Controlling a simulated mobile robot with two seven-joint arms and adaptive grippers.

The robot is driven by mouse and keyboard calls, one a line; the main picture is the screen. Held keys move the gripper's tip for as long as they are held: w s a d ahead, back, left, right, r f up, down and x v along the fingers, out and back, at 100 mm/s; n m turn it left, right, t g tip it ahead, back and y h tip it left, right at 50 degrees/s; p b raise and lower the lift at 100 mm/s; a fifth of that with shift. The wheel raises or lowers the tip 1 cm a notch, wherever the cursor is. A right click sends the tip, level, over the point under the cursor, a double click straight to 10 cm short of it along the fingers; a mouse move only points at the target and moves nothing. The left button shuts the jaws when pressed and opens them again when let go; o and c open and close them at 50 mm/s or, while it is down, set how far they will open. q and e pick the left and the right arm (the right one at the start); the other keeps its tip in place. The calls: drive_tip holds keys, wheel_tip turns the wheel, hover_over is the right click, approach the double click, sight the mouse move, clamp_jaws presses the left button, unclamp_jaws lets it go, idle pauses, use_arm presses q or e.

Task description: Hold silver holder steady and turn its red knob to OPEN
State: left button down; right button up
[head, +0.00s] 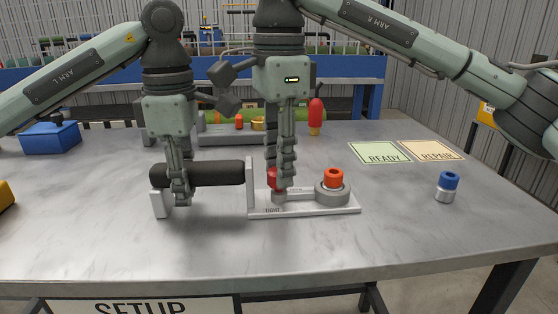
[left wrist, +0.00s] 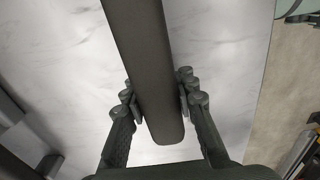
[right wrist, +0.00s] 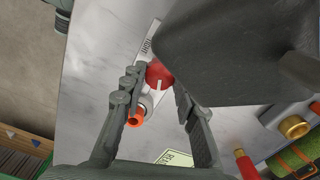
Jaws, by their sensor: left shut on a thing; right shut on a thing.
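The silver holder (head: 305,208) lies on the table with an upright plate at its left end and dark lettering on its front edge. A thick black bar (head: 220,172) extends left from that plate, with a silver end piece at its far left. My left gripper (head: 180,196) is shut on the black bar; the left wrist view shows the bar (left wrist: 145,70) between its fingers. The red knob (head: 272,178) is mostly hidden behind my right gripper (head: 282,182), which is shut on it. The right wrist view shows the knob (right wrist: 158,75) with a pale line, between the fingers.
An orange-red ring piece (head: 333,178) sits on the holder's right end. A blue-capped silver piece (head: 447,187) stands at right. READY (head: 380,153) and REPAIR (head: 432,150) mats lie behind. The front table is clear.

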drive_tip(key=o, duration=1.2)
drive_tip(key=shift+c, duration=0.2)
wheel_tip(320, 180, up, 12)
use_arm(q)
drive_tip(key=c, duration=1.1)
unclamp_jaws()
drive_tip(key=shift+c, duration=0.2)
